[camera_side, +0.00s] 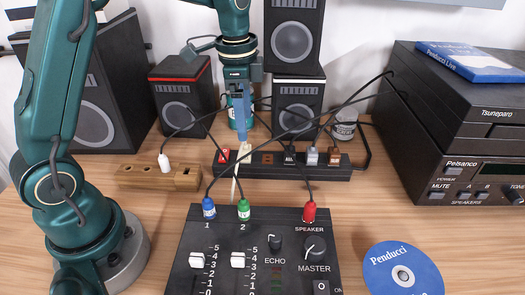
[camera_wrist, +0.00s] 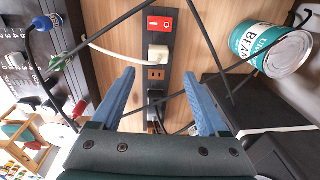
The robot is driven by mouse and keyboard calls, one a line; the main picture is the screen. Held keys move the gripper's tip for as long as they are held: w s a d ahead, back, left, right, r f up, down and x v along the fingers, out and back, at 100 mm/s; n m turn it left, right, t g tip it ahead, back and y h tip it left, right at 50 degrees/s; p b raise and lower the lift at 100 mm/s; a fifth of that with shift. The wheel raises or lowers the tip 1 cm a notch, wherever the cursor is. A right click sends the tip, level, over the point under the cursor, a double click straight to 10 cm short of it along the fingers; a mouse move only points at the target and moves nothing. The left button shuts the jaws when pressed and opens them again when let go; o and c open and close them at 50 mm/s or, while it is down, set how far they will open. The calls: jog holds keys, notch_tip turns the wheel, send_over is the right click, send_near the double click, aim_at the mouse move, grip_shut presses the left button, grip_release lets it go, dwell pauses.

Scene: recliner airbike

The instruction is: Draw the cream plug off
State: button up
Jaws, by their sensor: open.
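The cream plug (camera_side: 244,152) sits in the black power strip (camera_side: 350,175), just right of the red switch (camera_side: 224,155). In the wrist view the cream plug (camera_wrist: 157,55) shows between the red switch (camera_wrist: 159,23) and a bare brown socket (camera_wrist: 156,73), its pale cord running off to the left. My gripper (camera_side: 242,140) is open above the plug, its blue fingers pointing down. In the wrist view my gripper (camera_wrist: 159,76) has one finger on each side of the strip, with nothing held. The side view cannot show whether a finger touches the plug.
A black plug (camera_side: 289,158) and a grey plug (camera_side: 312,156) stand farther right in the strip. Black cables cross close to my fingers. A can (camera_wrist: 271,47) stands behind. A wooden block (camera_side: 130,175) lies left, and the mixer (camera_side: 215,245) is in front.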

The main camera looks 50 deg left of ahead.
aim_at(243, 148)
jog(key=f, duration=0.3)
jog(key=shift+s+a+g, duration=0.1)
jog(key=shift+a+g, duration=0.15)
jog(key=shift+g, duration=0.15)
jog(key=shift+f, duration=2.3)
grip_shut()
